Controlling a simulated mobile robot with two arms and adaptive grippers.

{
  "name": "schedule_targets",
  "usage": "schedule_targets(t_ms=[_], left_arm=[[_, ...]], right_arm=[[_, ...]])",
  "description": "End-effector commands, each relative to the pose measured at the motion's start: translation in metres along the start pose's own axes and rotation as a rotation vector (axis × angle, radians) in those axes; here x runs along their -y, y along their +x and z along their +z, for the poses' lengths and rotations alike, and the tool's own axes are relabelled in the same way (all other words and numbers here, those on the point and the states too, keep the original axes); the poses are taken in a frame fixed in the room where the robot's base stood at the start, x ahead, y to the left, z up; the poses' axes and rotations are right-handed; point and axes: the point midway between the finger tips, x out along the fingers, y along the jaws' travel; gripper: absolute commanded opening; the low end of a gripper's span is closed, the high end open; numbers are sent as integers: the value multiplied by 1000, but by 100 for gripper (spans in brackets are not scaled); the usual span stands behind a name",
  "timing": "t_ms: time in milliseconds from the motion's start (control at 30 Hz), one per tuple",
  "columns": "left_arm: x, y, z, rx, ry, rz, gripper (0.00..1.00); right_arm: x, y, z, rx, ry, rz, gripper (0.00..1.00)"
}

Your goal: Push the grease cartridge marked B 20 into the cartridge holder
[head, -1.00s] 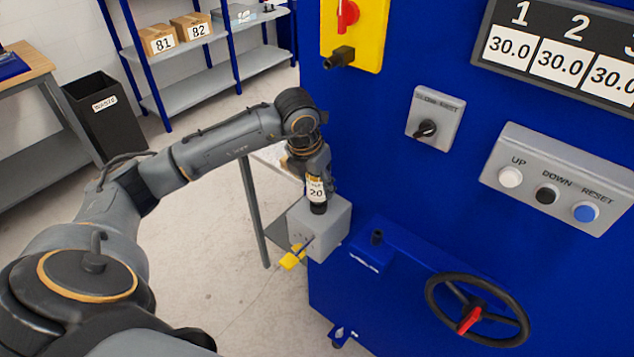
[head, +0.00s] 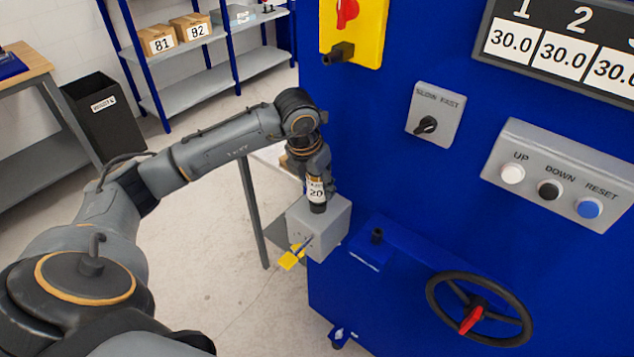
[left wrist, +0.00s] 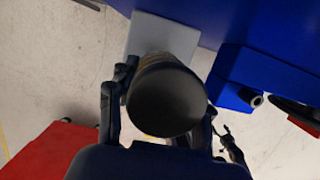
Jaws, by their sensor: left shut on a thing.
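The grease cartridge (head: 316,191) has a white label reading 20 and a dark lower end. It stands roughly upright at the top of the grey cartridge holder (head: 329,235), a box on the side of the blue machine. Its lower end meets the holder's top; how deep it sits cannot be seen. My left gripper (head: 314,172) is shut on the cartridge from above. In the left wrist view the cartridge's dark round end (left wrist: 167,98) lies between the fingers, with the grey holder (left wrist: 165,38) beyond it. My right gripper is not in view.
The blue machine carries a handwheel (head: 478,310), a button panel (head: 556,172) and a speed switch (head: 435,115). A yellow tag (head: 292,257) is at the holder's front. A dark bin (head: 106,118) and shelves (head: 190,90) stand behind on the left. A red object (left wrist: 50,150) shows in the left wrist view.

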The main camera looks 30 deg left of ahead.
Motion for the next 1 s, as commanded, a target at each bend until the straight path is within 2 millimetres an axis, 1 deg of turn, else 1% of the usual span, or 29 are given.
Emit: schedule_targets(t_ms=[900, 933, 967, 1000], left_arm=[[0, 19, -5, 1, 0, 1, 12], [0, 18, -4, 1, 0, 1, 54], [0, 18, -4, 1, -1, 0, 60], [0, 18, -4, 1, 0, 0, 68]], right_arm=[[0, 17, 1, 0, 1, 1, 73], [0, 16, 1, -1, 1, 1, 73], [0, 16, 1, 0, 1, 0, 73], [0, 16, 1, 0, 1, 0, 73]])
